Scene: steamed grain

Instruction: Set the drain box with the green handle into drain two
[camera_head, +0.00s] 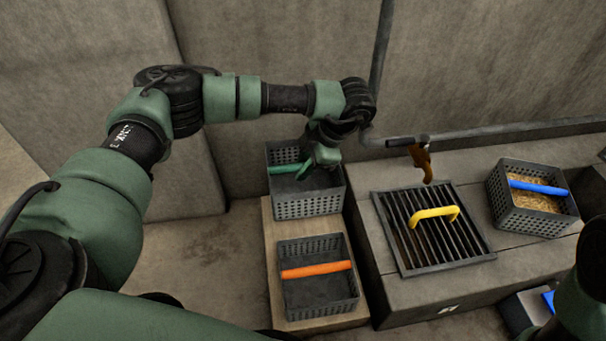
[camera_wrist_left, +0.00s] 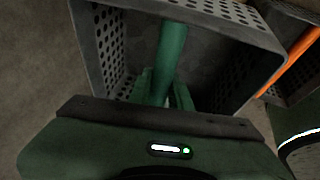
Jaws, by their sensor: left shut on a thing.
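The drain box with the green handle (camera_head: 308,207) is a dark perforated basket at the back of a low beige stand. My left gripper (camera_head: 318,166) is over it and shut on its green handle. In the left wrist view the green handle (camera_wrist_left: 171,50) runs up from between the fingers, and the box wall (camera_wrist_left: 98,50) surrounds it. I cannot tell whether the box is lifted off the stand. A drain with a dark slatted grate (camera_head: 405,245) and a yellow handle (camera_head: 433,212) lies to the right. My right gripper is not in view; part of my right arm shows at the lower right edge.
A box with an orange handle (camera_head: 317,270) stands in front on the same stand (camera_head: 274,262). A box with a blue handle (camera_head: 538,188) holds grain at the right. The wall is close behind.

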